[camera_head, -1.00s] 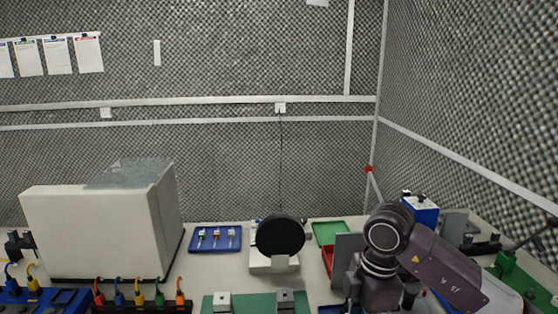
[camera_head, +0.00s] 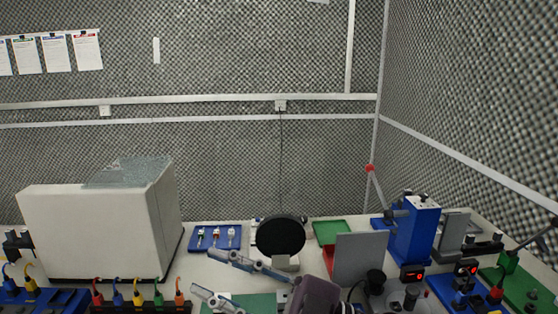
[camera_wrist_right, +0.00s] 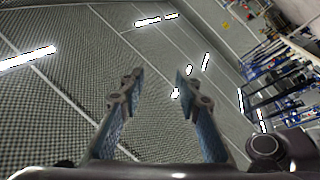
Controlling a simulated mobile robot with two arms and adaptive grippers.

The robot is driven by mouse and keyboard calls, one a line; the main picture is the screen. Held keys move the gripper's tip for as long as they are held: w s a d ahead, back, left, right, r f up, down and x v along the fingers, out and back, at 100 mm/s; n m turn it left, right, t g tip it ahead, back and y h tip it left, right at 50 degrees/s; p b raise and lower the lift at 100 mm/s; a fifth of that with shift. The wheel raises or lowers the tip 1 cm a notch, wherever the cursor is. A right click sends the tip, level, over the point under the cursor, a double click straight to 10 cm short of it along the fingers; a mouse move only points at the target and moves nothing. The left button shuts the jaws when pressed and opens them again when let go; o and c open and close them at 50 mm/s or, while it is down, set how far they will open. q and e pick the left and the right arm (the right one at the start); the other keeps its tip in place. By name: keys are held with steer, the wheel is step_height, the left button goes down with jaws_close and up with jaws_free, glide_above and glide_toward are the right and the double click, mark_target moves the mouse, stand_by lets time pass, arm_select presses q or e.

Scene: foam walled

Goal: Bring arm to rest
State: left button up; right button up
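My right gripper (camera_head: 222,276) shows at the bottom middle of the head view, its two grey-blue fingers spread apart and pointing left over the bench. In the right wrist view the same gripper (camera_wrist_right: 157,88) has its fingers wide apart with nothing between them; the foam wall and bright lamps show behind. My right arm's dark wrist (camera_head: 314,296) is at the bottom edge of the head view. My left gripper is not in view.
A white box (camera_head: 90,232) stands at left on the bench. A blue tray (camera_head: 214,238), a black round disc (camera_head: 281,236), a grey panel (camera_head: 360,257) and a blue block device (camera_head: 416,232) stand across the bench. Coloured cables line the front left.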

steer(key=w+d+f+m+t+h, duration=0.1)
steer(key=w+d+m+t+h, duration=0.45)
steer(key=d+m+t, duration=0.3)
steer(key=w+d+f+m+t+h, duration=0.1)
steer(key=w+d+m+t+h, duration=0.5)
steer(key=m+t, duration=0.25)
steer(key=s+d+f+m+g+h, duration=0.25)
steer(key=d+f+h, duration=0.35)
steer(key=f, duration=0.4)
steer(key=s+d+f+m+g+h, duration=0.1)
steer(key=d+f+m+g+h, duration=0.25)
steer(key=d+f, duration=0.5)
steer(key=s+f+n+g, duration=0.1)
steer(key=s+f+g, duration=0.5)
steer(key=s+f, duration=0.55)
steer(key=s+f+n+g, duration=0.1)
steer(key=s+f+g, duration=0.4)
steer(key=s+f, duration=0.65)
steer(key=s+f+g, duration=0.1)
steer(key=s+f, duration=0.2)
steer(key=f, duration=1.8)
steer(key=s+d+f+g, duration=0.1)
steer(key=s+d+f, duration=0.2)
steer(key=s+f, duration=1.5)
steer(key=shift+d+f+n+g, duration=0.2)
steer(key=shift+f+n+g, duration=0.1)
steer(key=shift+f+g, duration=0.1)
